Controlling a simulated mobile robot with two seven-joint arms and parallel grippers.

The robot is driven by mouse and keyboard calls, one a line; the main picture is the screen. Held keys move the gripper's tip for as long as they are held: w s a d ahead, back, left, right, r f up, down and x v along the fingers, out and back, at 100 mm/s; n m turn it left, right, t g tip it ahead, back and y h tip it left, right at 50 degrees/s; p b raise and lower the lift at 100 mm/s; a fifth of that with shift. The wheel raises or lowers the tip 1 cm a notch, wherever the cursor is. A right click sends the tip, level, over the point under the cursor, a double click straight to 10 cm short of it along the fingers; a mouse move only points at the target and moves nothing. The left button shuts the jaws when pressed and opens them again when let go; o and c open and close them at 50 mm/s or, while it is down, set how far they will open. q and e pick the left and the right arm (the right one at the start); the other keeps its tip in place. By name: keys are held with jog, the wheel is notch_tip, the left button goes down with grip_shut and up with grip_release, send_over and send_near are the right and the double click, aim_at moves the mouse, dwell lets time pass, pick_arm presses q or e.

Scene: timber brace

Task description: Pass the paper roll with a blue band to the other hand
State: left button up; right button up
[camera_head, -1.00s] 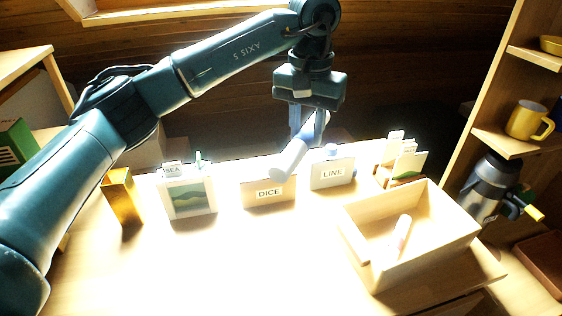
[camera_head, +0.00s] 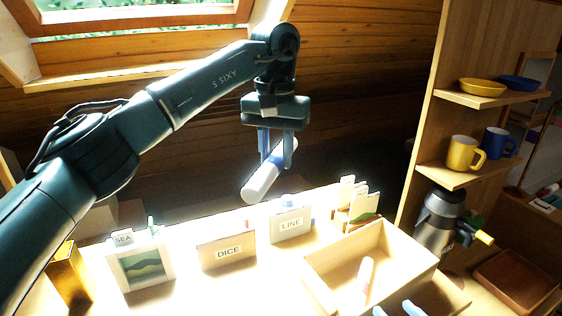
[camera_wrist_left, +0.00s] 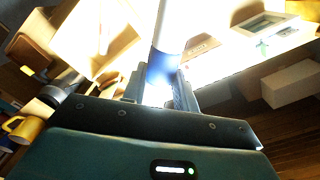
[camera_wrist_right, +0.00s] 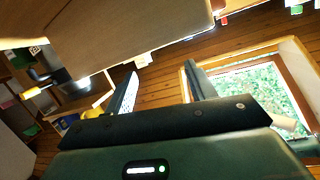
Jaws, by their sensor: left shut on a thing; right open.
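The paper roll with a blue band (camera_head: 261,182) is white and hangs tilted in the air above the table, behind the cards. My left gripper (camera_head: 276,152) is shut on it. In the left wrist view the roll (camera_wrist_left: 173,25) sticks out beyond the fingers, with its blue band (camera_wrist_left: 162,70) at the jaws. My right gripper (camera_head: 397,311) shows only its blue fingertips at the bottom edge of the head view, in front of the wooden box. In the right wrist view its jaws (camera_wrist_right: 160,88) are open with nothing between them.
An open wooden box (camera_head: 325,255) holds a white roll with a pinkish part (camera_head: 364,280). Cards marked SEA, DICE (camera_head: 228,251) and LINE (camera_head: 290,226) stand in a row. A shelf with mugs (camera_head: 462,154) and a flask (camera_head: 438,225) stand at right.

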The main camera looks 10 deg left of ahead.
jog(key=w+a+r+n, duration=0.1)
jog(key=w+r, duration=0.2)
jog(key=r, duration=0.1)
jog(key=n+g+h, duration=0.3)
jog(key=n, duration=2.4)
send_near(270, 171)
jog(key=x, duration=1.1)
jog(key=shift+w, duration=0.1)
jog(key=shift+c, duration=0.2)
